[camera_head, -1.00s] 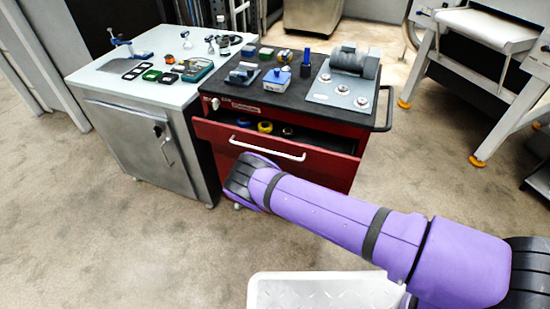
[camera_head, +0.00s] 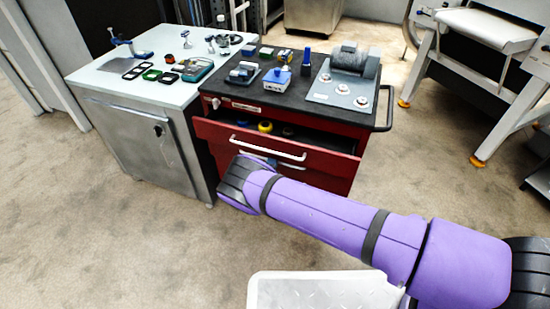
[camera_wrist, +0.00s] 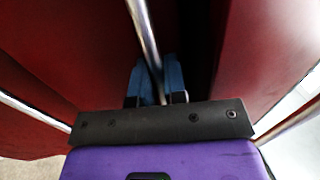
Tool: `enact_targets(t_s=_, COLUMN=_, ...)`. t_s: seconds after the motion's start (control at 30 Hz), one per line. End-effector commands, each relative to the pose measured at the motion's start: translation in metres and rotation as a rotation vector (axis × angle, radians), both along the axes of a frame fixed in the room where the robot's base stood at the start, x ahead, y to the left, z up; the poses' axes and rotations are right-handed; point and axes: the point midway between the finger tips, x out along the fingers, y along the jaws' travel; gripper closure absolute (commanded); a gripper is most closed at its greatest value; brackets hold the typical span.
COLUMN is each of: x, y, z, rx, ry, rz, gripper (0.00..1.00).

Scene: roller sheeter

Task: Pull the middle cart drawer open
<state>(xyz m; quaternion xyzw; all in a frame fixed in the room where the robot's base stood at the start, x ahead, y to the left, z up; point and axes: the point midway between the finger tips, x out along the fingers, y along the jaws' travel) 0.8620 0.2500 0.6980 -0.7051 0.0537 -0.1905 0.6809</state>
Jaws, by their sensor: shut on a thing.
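The red cart (camera_head: 222,160) stands in the middle of the head view. Its top drawer (camera_head: 318,158) is pulled out, with its pale handle (camera_head: 267,148) across the front. The middle drawer lies below it, mostly hidden by my purple arm. In the wrist view, my gripper (camera_wrist: 156,80) has its two blue fingers shut on a metal bar handle (camera_wrist: 147,35), one finger on each side. Red panels rise left (camera_wrist: 60,60) and right (camera_wrist: 265,50) of the bar, with a dark gap between. How far the middle drawer stands out cannot be told.
A white-topped grey cabinet (camera_head: 135,135) with small tools stands against the cart's left side. Boxes and a grey device (camera_head: 345,75) lie on the cart's black top. A white-and-grey machine stands at the right. The carpet in front of the cart is clear.

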Motion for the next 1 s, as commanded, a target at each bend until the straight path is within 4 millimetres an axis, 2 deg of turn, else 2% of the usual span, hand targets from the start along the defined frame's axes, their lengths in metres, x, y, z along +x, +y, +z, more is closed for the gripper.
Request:
enact_targets(t_s=0.17, x=-0.045, y=0.019, z=0.000, rx=-0.002, ry=0.003, rz=0.008, gripper=1.00)
enact_targets(t_s=0.6, x=-0.179, y=0.066, z=-0.001, rx=0.000, ry=0.003, rz=0.005, gripper=1.00)
enact_targets(t_s=0.8, x=-0.221, y=0.081, z=-0.001, rx=0.000, ry=0.003, rz=0.004, gripper=1.00)
enact_targets(t_s=1.0, x=-0.245, y=0.089, z=0.000, rx=0.000, ry=0.002, rz=0.002, gripper=1.00)
